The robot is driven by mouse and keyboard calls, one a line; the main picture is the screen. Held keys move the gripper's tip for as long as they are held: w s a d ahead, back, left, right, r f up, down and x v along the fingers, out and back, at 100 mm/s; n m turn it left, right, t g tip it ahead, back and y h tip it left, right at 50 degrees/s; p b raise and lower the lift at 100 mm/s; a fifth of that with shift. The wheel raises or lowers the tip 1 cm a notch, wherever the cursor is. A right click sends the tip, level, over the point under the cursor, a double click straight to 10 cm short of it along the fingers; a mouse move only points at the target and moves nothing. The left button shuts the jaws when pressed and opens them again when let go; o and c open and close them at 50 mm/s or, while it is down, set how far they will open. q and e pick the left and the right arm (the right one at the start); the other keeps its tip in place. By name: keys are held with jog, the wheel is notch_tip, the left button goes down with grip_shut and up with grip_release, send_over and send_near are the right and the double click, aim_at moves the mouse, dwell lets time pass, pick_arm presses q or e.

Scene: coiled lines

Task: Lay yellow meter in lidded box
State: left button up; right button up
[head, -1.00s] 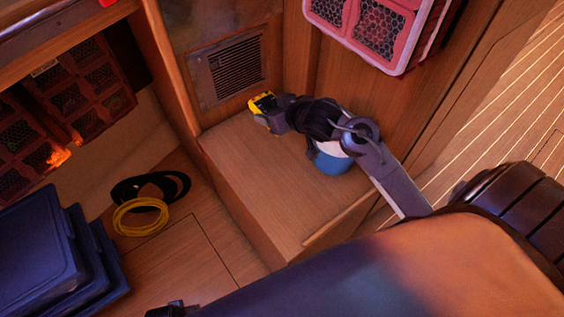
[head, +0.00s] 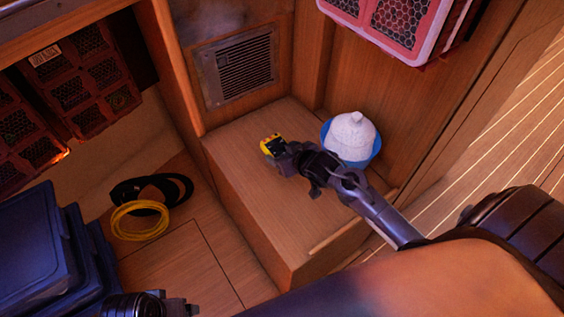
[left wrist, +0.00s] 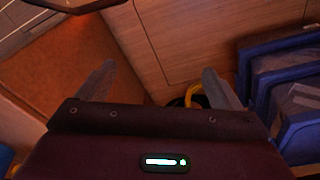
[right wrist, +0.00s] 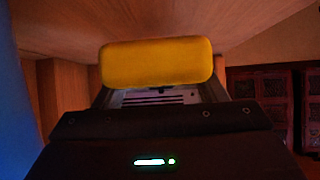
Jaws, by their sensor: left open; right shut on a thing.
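The yellow meter (head: 271,144), with a dark face, is held in my right gripper (head: 284,152) above the wooden bench. In the right wrist view its plain yellow side (right wrist: 157,63) spans the fingers, whose tips are mostly hidden behind it. Dark blue boxes (head: 38,240) stand at the left on the floor; they also show at the right of the left wrist view (left wrist: 292,88). I cannot tell which of them is the lidded box or whether it is open. My left gripper (left wrist: 158,85) is open and empty; part of it shows at the bottom left of the head view.
A yellow coil (head: 140,222) and a black coil (head: 178,188) lie on the floor beside the boxes. A blue bowl (head: 377,150) with a white lumpy thing (head: 352,135) stands on the bench (head: 235,150). A red-framed crate (head: 395,25) hangs above. Bench top left of the bowl is clear.

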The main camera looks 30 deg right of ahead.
jog(key=shift+f+b, duration=0.45)
jog(key=shift+f, duration=1.4)
jog(key=shift+f, duration=0.25)
jog(key=o, duration=1.2)
